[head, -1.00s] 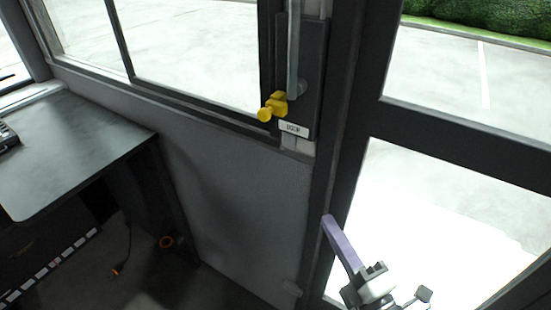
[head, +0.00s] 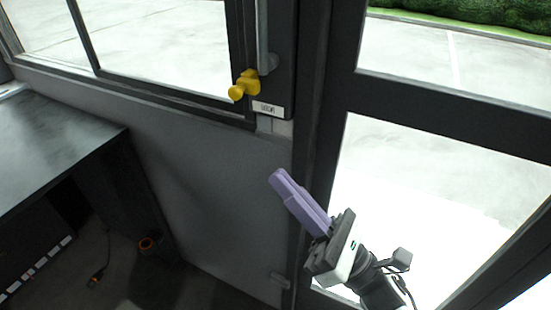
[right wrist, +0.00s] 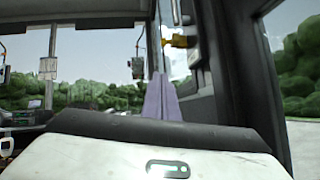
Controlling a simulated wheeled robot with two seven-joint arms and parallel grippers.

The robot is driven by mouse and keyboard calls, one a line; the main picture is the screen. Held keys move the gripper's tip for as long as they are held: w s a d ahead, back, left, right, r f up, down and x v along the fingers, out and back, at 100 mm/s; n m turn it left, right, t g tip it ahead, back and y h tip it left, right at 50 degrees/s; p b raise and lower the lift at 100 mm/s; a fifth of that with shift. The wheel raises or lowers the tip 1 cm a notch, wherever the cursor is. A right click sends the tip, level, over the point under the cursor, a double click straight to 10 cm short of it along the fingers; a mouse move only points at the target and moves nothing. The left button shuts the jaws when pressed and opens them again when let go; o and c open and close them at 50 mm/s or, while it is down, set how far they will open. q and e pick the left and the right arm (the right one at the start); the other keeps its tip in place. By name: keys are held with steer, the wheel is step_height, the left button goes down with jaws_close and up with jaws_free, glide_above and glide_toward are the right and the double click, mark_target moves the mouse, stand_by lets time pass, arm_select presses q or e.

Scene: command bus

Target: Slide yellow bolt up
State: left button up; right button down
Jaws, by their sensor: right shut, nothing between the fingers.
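The yellow bolt (head: 244,84) sits on the dark door post, at the lower end of a vertical grey rod (head: 263,40) and just above a small white label (head: 268,108). It also shows in the right wrist view (right wrist: 180,41), above and a little right of the fingers. My right gripper (head: 280,180) is shut and empty, its purple fingers pointing up and left. In the head view it is below the bolt and a little to its right, clearly apart from it. Its fingers show in the right wrist view (right wrist: 161,98). My left gripper is not in view.
A grey wall panel (head: 200,170) lies below the window. The glazed door frame (head: 450,105) is close on the right of my right gripper.

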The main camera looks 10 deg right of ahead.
arm_select(q)
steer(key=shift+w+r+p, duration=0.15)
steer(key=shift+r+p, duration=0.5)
steer(key=shift+p, duration=0.1)
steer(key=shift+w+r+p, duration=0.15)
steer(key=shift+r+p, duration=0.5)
steer(key=shift+p, duration=0.1)
arm_select(e)
steer(key=w+a+r, duration=0.5)
steer(key=w+r, duration=0.1)
steer(key=r, duration=0.3)
arm_select(q)
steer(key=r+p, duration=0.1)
steer(key=p, duration=0.1)
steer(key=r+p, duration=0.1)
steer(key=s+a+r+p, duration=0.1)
steer(key=p, duration=0.1)
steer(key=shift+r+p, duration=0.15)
steer(key=shift+p, duration=0.2)
arm_select(e)
step_height(320, 180, up, 9)
glide_above(248, 87)
steer(key=s, duration=0.4)
steer(key=shift+w+a+r, duration=0.1)
steer(key=shift+w+a, duration=0.05)
steer(key=shift+w, duration=0.1)
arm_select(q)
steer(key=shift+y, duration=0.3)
arm_select(e)
steer(key=shift+r, duration=0.1)
